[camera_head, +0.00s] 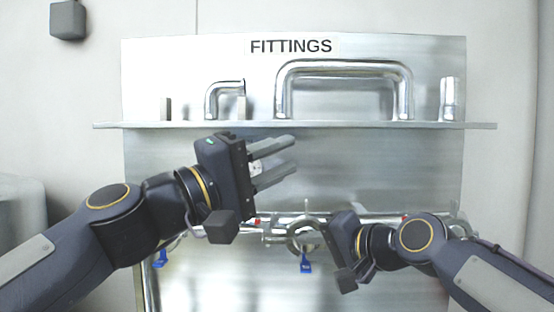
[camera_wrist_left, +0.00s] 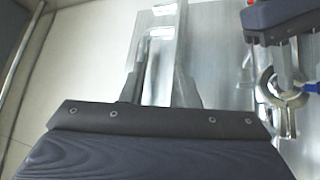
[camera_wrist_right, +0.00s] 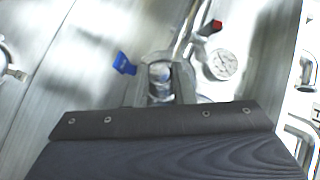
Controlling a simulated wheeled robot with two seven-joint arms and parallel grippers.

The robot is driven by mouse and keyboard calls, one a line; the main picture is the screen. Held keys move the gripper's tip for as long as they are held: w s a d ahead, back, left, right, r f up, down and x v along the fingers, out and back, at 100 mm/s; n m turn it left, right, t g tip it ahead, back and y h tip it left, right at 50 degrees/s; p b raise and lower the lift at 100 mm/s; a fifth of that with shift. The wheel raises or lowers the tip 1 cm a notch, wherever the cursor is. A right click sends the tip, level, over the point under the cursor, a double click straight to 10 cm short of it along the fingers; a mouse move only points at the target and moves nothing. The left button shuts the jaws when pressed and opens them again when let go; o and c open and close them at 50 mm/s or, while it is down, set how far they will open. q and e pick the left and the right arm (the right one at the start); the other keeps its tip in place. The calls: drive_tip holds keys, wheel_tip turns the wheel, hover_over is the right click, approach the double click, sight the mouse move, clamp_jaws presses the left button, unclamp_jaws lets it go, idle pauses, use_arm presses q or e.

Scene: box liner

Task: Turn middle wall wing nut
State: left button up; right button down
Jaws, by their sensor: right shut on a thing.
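A metal pipe crosses the wall panel with a grey ring clamp (camera_head: 291,236) on its middle part, which also shows in the left wrist view (camera_wrist_left: 266,100). A blue tag (camera_head: 305,262) hangs below the clamp. My right gripper (camera_head: 322,232) is at the clamp's right side. In the right wrist view its fingers (camera_wrist_right: 160,72) close on a small shiny metal part, likely the middle wing nut, mostly hidden between them. My left gripper (camera_head: 294,154) is open and empty, above the clamp and in front of the panel, its fingers pointing right.
A shelf (camera_head: 400,125) above carries bent pipes (camera_head: 345,68) and small blocks under a FITTINGS sign (camera_head: 291,46). Another blue tag (camera_head: 160,258) is at lower left. A round gauge (camera_wrist_right: 222,64) and a red part (camera_wrist_right: 217,26) are close to my right gripper.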

use_arm(q)
drive_tip(key=m+g+y, duration=0.3)
drive_tip(key=m+y, duration=0.5)
drive_tip(key=m, duration=0.5)
approach(267, 215)
drive_tip(key=shift+t, duration=0.3)
drive_tip(key=x, duration=1)
drive_tip(key=shift+w+d+f, duration=0.1)
drive_tip(key=shift+w+f, duration=0.05)
drive_tip(key=shift+f, duration=0.1)
clamp_jaws()
